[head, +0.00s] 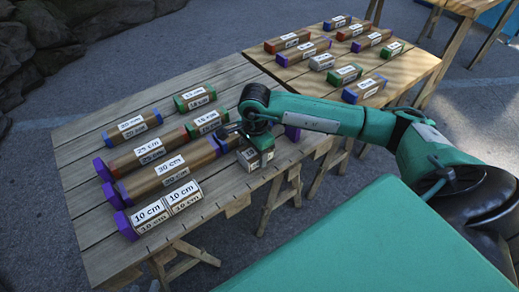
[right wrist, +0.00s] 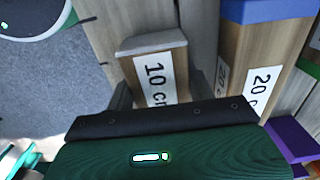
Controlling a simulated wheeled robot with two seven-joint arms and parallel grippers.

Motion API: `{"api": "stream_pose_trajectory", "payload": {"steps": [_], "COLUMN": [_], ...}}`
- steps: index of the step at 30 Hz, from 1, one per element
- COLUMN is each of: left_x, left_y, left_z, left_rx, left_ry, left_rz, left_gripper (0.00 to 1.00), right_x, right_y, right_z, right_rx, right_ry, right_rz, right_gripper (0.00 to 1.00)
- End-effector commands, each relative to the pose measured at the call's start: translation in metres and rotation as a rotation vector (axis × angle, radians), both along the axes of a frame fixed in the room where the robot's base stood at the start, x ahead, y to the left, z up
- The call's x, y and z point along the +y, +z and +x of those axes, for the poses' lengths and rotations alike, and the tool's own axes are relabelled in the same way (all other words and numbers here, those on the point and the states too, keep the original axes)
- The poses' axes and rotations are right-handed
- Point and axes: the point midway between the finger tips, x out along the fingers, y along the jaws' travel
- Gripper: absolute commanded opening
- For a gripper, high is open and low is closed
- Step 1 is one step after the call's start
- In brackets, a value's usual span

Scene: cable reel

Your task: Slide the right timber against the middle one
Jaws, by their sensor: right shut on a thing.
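In the head view, the left timber (head: 149,215) and the middle timber (head: 184,196), both marked 10 cm, lie end to end in the row nearest the table's front edge. The left one is beside a purple end block (head: 125,226). My right gripper (head: 254,147) is further right along this row, with bare planks between it and the middle timber. In the right wrist view, it is shut on the right timber (right wrist: 157,78), a wooden piece with a grey end and a 10 cm label, between its two fingers. My left gripper is not in view.
Behind the row lies a 30 cm timber (head: 172,170) and a 25 cm one (head: 151,150). A blue-ended 20 cm timber (right wrist: 264,60) lies close beside the held piece. A second table (head: 408,72) holds several short timbers.

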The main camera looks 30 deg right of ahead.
Motion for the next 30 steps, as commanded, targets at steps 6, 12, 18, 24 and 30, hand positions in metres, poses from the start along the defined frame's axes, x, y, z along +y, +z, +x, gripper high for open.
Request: {"api": "stream_pose_trajectory", "payload": {"steps": [6, 12, 18, 24, 30], "left_x": [0.000, 0.000, 0.000, 0.000, 0.000], "left_y": [0.000, 0.000, -0.001, -0.001, -0.001], "left_z": [0.000, 0.000, 0.000, 0.000, 0.000], "left_rx": [0.000, 0.000, 0.000, 0.000, 0.000], "left_ry": [0.000, 0.000, 0.000, 0.000, 0.000], "left_rz": [0.000, 0.000, 0.000, 0.000, 0.000], "left_gripper": [0.36, 0.36, 0.36, 0.36, 0.36], "right_x": [0.012, 0.022, 0.032, 0.042, 0.052], "right_y": [0.000, 0.000, 0.000, 0.000, 0.000], "right_z": [-0.001, -0.001, -0.002, -0.003, -0.003], "right_rx": [-0.001, -0.001, 0.000, 0.000, -0.001], "right_ry": [0.001, 0.001, 0.001, 0.001, 0.001], "right_rz": [0.002, 0.001, 0.000, 0.001, 0.001], "right_gripper": [0.18, 0.18, 0.18, 0.18, 0.18]}}
